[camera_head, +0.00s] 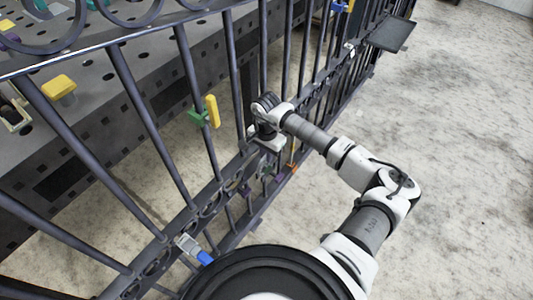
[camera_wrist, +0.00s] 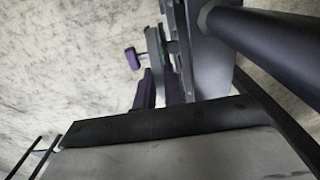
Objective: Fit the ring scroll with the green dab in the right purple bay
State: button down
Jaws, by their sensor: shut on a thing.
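My gripper (camera_head: 267,141) is at the gate's lower rail, among the dark bars. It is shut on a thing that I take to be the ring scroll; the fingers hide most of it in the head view. In the wrist view a grey, curved piece seen nearly edge-on, with a small green patch (camera_wrist: 163,46), stands beside a flat grey plate of the gate (camera_wrist: 208,55). Purple parts (camera_wrist: 148,90) show just below it, perhaps of the bay. I cannot tell whether the scroll is seated.
A dark gate bar (camera_wrist: 265,45) passes close by in the wrist view. A perforated bench with a yellow block (camera_head: 59,87) stands behind. The floor at right is clear.

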jog(key=shift+f, duration=0.3)
jog(key=c, duration=1.4)
grip_release()
notch_tip(320, 180, up, 14)
jog(key=shift+b, duration=0.35)
jog(key=shift+f, duration=0.1)
